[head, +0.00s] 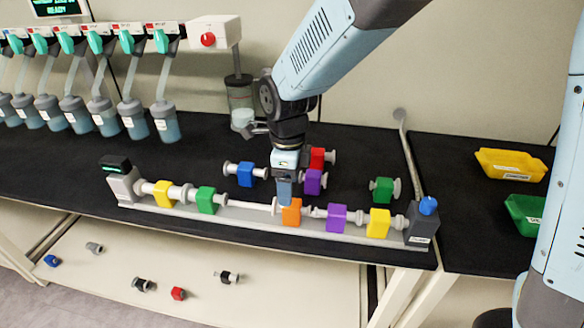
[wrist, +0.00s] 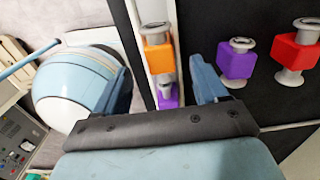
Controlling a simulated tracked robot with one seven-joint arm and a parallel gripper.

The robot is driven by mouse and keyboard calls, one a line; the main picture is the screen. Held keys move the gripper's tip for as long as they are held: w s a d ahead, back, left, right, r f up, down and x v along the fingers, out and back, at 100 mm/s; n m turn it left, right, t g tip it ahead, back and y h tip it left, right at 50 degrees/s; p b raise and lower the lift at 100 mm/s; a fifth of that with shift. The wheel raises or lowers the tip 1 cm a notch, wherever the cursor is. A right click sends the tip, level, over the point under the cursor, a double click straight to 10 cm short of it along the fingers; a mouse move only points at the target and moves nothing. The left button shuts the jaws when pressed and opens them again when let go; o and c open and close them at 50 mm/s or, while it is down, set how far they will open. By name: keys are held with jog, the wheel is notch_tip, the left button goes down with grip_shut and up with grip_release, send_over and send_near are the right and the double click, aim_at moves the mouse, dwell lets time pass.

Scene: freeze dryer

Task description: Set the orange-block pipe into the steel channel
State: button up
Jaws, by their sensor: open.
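The orange-block pipe (head: 291,213) lies along the steel channel (head: 250,221), in line with the other pipes, between the green-block pipe (head: 206,200) on the left and a purple-block pipe (head: 336,217) on the right. I cannot tell whether it sits fully down. My gripper (head: 285,192) is open, pointing down just above and behind the orange block. In the wrist view the orange block (wrist: 157,58) shows ahead of and between the two spread fingers, with the channel (wrist: 152,12) under it; no finger appears to touch it.
The channel also holds yellow-block pipes (head: 164,193) near both ends, between a left end block (head: 124,186) and a right end block (head: 421,229) with a blue knob. Bins (head: 510,165) are right.

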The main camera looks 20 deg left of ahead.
aim_at(292, 212)
notch_tip(292, 212, down, 6)
jog(key=shift+f, duration=0.25)
jog(key=shift+c, duration=0.3)
jog(key=c, duration=1.1)
jog(key=shift+c, duration=0.2)
jog(key=shift+s+d, duration=0.15)
jog(key=shift+d, duration=0.25)
dwell(0.8)
jog(key=o, duration=1.3)
